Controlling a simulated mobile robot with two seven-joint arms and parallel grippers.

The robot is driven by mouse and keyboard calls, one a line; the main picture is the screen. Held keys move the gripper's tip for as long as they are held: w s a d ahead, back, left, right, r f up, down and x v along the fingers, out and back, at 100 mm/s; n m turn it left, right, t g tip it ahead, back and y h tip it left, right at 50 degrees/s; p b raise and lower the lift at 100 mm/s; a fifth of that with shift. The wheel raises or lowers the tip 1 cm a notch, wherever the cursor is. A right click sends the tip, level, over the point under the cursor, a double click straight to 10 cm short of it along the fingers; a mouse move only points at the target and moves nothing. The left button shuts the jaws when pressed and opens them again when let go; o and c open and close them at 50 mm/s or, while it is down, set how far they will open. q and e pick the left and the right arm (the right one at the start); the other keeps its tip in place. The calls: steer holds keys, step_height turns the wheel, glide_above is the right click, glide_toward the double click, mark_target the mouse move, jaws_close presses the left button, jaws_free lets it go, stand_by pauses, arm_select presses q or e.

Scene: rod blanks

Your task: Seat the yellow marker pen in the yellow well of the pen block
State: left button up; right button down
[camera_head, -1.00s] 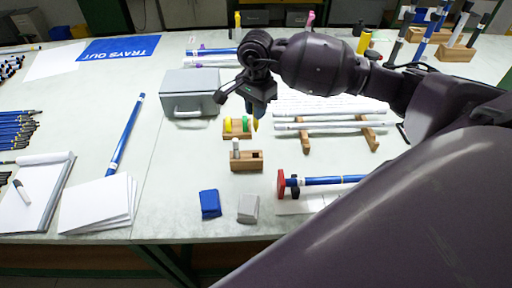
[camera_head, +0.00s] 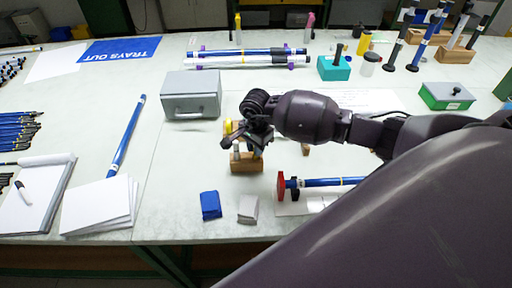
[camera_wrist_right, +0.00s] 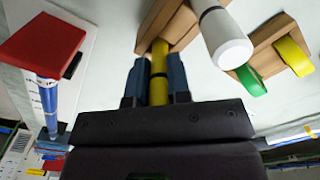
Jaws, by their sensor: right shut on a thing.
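The yellow marker pen (camera_wrist_right: 159,75) is upright between the blue fingers of my right gripper (camera_wrist_right: 157,82), which is shut on it. The gripper (camera_head: 258,145) is over the right part of the wooden pen block (camera_head: 246,167) in the head view. The block (camera_wrist_right: 182,30) also shows in the wrist view, with the pen's far end overlapping it. I cannot tell how deep the pen sits in a well. A white-capped pen (camera_wrist_right: 225,40) stands in the block's other well, to the left in the head view (camera_head: 236,150). My left gripper is not in view.
A wooden holder with a green roll (camera_wrist_right: 250,82) and a yellow roll (camera_wrist_right: 294,56) stands close behind the block. A red-ended blue rod (camera_head: 325,182) lies at right. Blue (camera_head: 210,204) and grey (camera_head: 248,208) pieces lie in front. A grey box (camera_head: 191,95) stands behind left.

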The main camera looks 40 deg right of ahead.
steer(key=shift+f, duration=0.2)
steer(key=shift+f, duration=0.2)
steer(key=c, duration=1.2)
jaws_free()
steer(key=shift+o, duration=0.6)
steer(key=shift+r, duration=0.1)
steer(key=shift+r, duration=0.15)
step_height(320, 180, up, 12)
steer(key=shift+f+b, duration=0.1)
steer(key=shift+b, duration=0.35)
